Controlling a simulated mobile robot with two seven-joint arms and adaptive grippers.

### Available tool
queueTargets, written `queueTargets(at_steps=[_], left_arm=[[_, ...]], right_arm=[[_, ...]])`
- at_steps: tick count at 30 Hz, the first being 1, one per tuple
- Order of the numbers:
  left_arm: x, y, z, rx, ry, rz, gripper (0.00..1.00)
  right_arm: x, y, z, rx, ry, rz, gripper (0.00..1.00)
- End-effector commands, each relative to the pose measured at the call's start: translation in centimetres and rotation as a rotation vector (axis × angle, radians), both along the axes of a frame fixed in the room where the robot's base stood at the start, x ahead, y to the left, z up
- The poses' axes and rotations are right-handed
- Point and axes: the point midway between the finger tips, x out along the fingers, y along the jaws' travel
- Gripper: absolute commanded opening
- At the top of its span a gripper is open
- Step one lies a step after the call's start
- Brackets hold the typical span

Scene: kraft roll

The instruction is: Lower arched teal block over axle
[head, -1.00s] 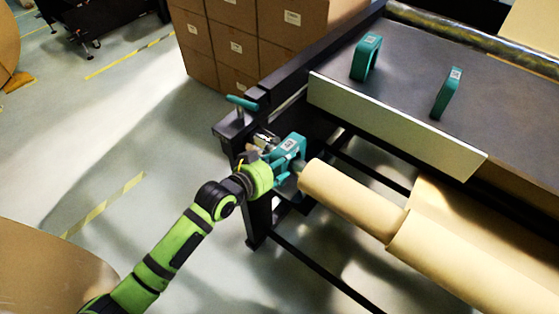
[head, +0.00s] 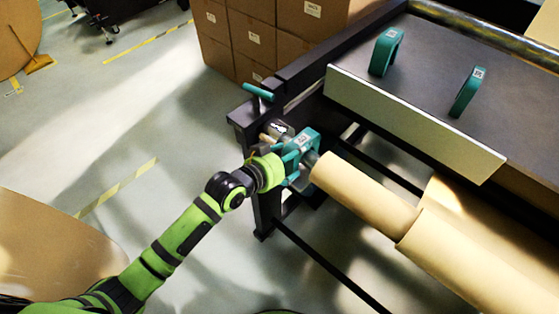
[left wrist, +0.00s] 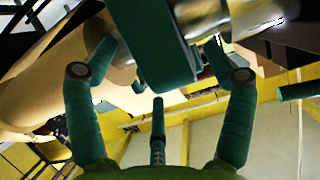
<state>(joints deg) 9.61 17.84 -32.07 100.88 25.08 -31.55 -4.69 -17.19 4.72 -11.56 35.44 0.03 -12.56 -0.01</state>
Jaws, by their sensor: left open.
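The arched teal block (head: 304,143), with a label on top, sits over the grey axle (head: 312,159) at the end of the kraft roll (head: 362,192). How fully it is seated cannot be told. My left gripper (head: 287,165), whose fingers are also teal, is at the near side of the block. In the left wrist view the fingers (left wrist: 160,95) are spread around the block (left wrist: 160,45), with gaps visible on both sides. Metal axle parts show left and right of the block there. My right gripper is not in view.
Two more teal blocks, an arched one (head: 397,35) and a narrower-looking one (head: 468,91), stand on the dark table (head: 435,70). A teal T-handle (head: 259,91) rises from the frame's corner. Cardboard boxes (head: 254,37) are stacked behind. The floor at left is open.

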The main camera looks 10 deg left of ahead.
Motion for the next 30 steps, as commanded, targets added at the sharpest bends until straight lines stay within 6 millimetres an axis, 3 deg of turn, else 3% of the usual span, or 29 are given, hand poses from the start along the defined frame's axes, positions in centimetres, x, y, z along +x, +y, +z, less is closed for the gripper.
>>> queueTargets(at_steps=[15,21,30], left_arm=[[-7.1,5.3,3.6,0.003,-0.001,-0.001,0.83],[-8.3,6.2,4.3,0.000,-0.002,0.001,0.83],[-8.4,6.3,4.4,0.000,-0.002,0.000,0.83]], right_arm=[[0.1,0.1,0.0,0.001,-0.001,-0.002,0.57],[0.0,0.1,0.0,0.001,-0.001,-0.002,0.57],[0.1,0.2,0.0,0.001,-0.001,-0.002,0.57]])
